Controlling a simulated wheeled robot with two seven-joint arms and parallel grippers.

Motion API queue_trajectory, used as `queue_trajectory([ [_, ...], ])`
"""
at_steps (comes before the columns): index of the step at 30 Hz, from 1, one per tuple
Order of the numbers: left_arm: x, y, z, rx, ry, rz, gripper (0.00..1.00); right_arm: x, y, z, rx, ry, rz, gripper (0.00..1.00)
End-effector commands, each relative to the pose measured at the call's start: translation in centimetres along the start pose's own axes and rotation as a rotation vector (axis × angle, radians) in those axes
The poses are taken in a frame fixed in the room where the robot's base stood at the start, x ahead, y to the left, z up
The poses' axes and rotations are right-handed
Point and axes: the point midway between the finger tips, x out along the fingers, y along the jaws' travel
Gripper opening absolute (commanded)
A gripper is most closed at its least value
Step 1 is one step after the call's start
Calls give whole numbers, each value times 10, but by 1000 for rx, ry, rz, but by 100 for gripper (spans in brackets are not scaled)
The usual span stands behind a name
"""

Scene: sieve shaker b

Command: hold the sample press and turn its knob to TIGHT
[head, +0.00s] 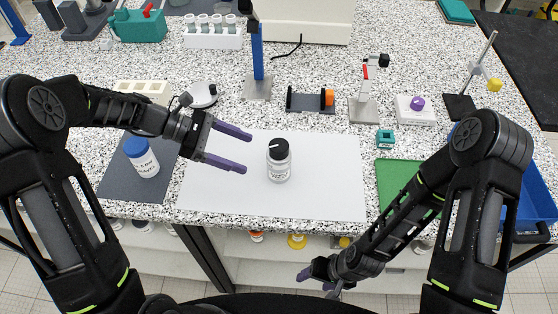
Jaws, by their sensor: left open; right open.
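A small white, labelled cylinder with a black knob on top, apparently the sample press (279,166), stands upright on the white mat near the middle of the table. The knob (278,148) has a white line on it; the label is too small to read. My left gripper (248,153) is open and empty, its purple fingers pointing right at the press from its left, with a small gap. My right gripper (315,280) is open and empty, low in front of the table's front edge, away from the press.
A blue-capped bottle (142,158) stands on a dark mat (116,183) at left. A green mat (393,178) and blue bin (538,200) are at right. An orange-knobbed device (310,101) and other lab stands line the back. The white mat (325,190) is otherwise clear.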

Motion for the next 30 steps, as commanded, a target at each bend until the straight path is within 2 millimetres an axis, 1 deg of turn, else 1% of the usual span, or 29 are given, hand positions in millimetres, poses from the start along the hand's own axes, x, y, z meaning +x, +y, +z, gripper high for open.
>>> queue_trajectory([
  [5,12,0,-2,1,0,-2,76,6,2,-1,-1,2,-2,64],
  [8,23,0,-2,2,-1,-2,76,11,3,-1,-2,3,-3,64],
  [16,63,-1,-3,2,0,-3,76,28,7,-4,-6,9,-9,64],
  [21,84,0,-2,0,0,0,76,32,8,-5,-8,11,-12,64],
  [25,94,0,-1,1,0,-1,76,35,9,-5,-9,12,-13,64],
  [30,99,0,0,0,0,-1,76,35,9,-5,-9,12,-13,64],
])
